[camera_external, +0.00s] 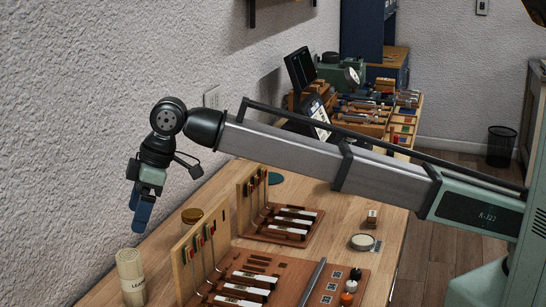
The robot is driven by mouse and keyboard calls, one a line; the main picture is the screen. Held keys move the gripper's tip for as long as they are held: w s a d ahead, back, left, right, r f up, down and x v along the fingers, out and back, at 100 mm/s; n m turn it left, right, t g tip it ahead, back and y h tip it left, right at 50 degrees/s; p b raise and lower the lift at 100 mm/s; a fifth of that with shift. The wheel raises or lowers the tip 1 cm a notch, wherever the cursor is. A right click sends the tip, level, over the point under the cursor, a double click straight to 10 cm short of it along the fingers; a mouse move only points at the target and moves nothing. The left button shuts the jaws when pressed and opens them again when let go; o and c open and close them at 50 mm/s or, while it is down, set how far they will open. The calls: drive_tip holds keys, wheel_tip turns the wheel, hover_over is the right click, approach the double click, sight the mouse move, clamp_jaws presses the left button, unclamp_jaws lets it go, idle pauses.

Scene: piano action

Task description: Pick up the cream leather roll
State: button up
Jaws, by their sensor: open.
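My gripper (141,217) hangs above and slightly right of the roll in the picture, with blue fingers pointing down. It is open and holds nothing. The fingers appear apart from the roll, though the depth between them is hard to judge.
A round brass-coloured tin (192,215) sits right of my gripper. Upright wooden panels (202,252) with wires and key trays (285,222) stand right of the roll. A round pale dish (362,242) lies farther right. The textured wall (60,150) borders the bench on the left.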

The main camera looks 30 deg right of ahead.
sight(129, 255)
drive_tip(key=x, duration=0.8)
drive_tip(key=shift+d+x, duration=0.15)
drive_tip(key=shift+x, duration=1.2)
drive_tip(key=shift+d+x, duration=0.1)
drive_tip(key=shift+x, duration=1.25)
drive_tip(key=shift+s+f, duration=0.1)
drive_tip(key=shift+s, duration=0.05)
drive_tip(key=shift+c, duration=0.2)
drive_tip(key=c, duration=1.1)
